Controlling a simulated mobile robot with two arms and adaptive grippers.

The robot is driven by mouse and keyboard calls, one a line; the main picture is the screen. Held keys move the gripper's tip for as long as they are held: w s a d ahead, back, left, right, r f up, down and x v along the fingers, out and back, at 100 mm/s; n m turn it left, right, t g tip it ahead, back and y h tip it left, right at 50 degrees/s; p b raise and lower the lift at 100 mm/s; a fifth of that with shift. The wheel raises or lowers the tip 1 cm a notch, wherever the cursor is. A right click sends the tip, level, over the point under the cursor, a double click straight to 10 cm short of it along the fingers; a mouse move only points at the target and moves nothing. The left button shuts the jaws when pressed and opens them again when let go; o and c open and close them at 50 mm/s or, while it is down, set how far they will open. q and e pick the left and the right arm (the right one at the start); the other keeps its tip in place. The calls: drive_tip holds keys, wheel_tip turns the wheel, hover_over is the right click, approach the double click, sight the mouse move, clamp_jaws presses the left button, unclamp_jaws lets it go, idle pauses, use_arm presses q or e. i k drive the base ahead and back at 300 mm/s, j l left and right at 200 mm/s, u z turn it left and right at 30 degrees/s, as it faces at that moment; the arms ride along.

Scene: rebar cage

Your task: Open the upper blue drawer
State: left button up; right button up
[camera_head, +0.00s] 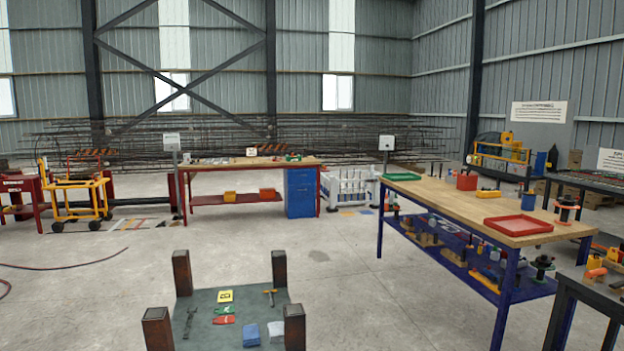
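The blue drawer unit (301,193) hangs under the right end of a wooden-topped red workbench (235,166) across the hall. Its upper drawer (300,176) is at the top of the unit, just below the bench top, and looks closed. Handles are too small to make out. Neither of my grippers shows in the head view.
A blue-framed workbench (470,204) with a red tray (518,226) stands at the right. A low platform with dark corner posts (240,318) carries tools in front. A yellow cart (76,203) is at the left. Open concrete floor (225,245) lies before the red bench.

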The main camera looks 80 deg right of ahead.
sight(295, 177)
drive_tip(key=z, duration=2.8)
drive_tip(key=i+l+z, duration=0.3)
drive_tip(key=i, duration=0.15)
drive_tip(key=i+l+z, duration=0.3)
drive_tip(key=i, duration=0.2)
drive_tip(key=i+z, duration=0.3)
drive_tip(key=i, duration=0.15)
drive_tip(key=i+u, duration=0.15)
drive_tip(key=i, duration=0.3)
drive_tip(key=i+u, duration=0.2)
drive_tip(key=i, duration=0.3)
drive_tip(key=i+l+u, duration=0.15)
drive_tip(key=i, duration=0.3)
drive_tip(key=i+l+u, duration=0.15)
drive_tip(key=i, duration=0.3)
drive_tip(key=i+j+u, duration=0.3)
drive_tip(key=i, duration=0.8)
drive_tip(key=i+l+u, duration=0.2)
drive_tip(key=i+u, duration=0.15)
drive_tip(key=i, duration=5.3)
drive_tip(key=l+z, duration=0.05)
drive_tip(key=l, duration=0.05)
